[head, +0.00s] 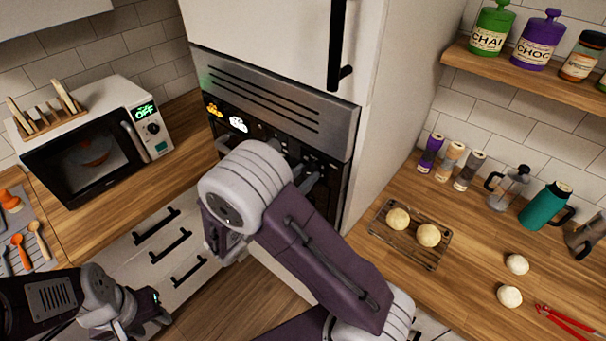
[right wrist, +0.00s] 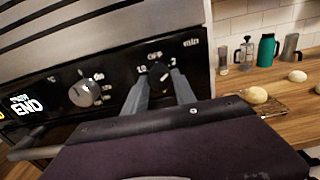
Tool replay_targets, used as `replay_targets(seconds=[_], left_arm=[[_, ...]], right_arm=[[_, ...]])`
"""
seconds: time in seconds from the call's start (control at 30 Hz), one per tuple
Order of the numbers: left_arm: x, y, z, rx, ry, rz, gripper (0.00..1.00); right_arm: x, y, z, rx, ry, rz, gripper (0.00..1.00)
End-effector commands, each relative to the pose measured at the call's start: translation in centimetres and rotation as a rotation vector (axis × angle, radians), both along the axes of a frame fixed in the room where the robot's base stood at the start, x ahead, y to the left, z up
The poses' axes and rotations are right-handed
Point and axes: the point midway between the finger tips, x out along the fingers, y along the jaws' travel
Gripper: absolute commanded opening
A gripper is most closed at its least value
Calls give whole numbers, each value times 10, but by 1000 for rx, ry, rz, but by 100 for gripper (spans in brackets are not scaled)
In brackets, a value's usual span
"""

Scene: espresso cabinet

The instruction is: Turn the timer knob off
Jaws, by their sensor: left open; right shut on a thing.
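The timer knob (right wrist: 157,73) is small and dark, on the black oven panel, with OFF printed above it and numbers and "min" around it. My right gripper (right wrist: 160,84) is shut on this knob, one grey finger on each side. The knob's pointer is too small and covered to read. In the head view my right arm hides most of the oven front (head: 273,98) and the knob. My left gripper (head: 158,306) is open and empty at the lower left, away from the oven.
A larger silver knob (right wrist: 84,92) sits left of the timer knob, beside a lit display (right wrist: 24,105) reading END. The oven handle (right wrist: 25,146) runs below the panel. A microwave (head: 90,150) stands left; the right counter holds a rack (head: 408,248) with dough balls.

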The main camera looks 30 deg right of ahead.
Motion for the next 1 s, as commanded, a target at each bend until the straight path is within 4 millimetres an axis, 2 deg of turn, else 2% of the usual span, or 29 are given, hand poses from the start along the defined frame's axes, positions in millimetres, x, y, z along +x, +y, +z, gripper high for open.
replay_targets(seconds=[0.2, 0.6, 1.0], left_arm=[[0, 0, 28, 0, 0, 0, 43], [0, 0, 75, 0, 0, 0, 43], [0, 0, 104, 0, 0, 0, 43]], right_arm=[[0, 0, 6, -55, 135, -1, 0], [-1, 0, 6, -199, 481, -1, 0], [-1, 0, 4, -321, 774, 0, 0]])
